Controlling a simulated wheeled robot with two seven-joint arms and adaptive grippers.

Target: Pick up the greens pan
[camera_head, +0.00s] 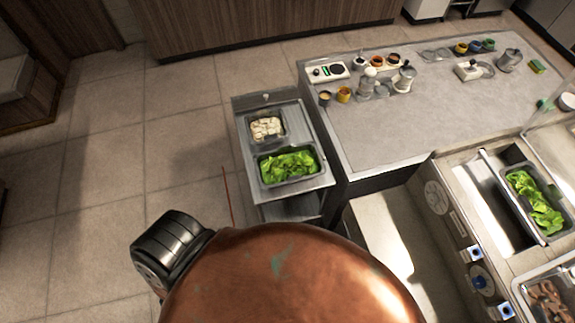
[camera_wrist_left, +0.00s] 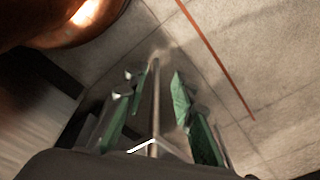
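A dark rectangular pan of green leaves (camera_head: 294,181) sits on the front part of a small metal cart in the head view. A second pan of leaves (camera_head: 511,189) sits in the counter at the right, so two pans hold greens. In the left wrist view my left gripper (camera_wrist_left: 157,108) has its green fingers apart, over the floor. A thin rod shows between them, and I cannot tell whether it is touched. No pan shows in that view. Neither gripper's fingers show in the head view.
The metal cart (camera_head: 241,103) also bears a smaller pan of pale pieces (camera_head: 266,128) behind the greens. A grey-topped table (camera_head: 390,130) with cups and pots stands right of the cart. A copper-coloured rounded shape covers the lower middle. Floor (camera_head: 100,200) is clear at left.

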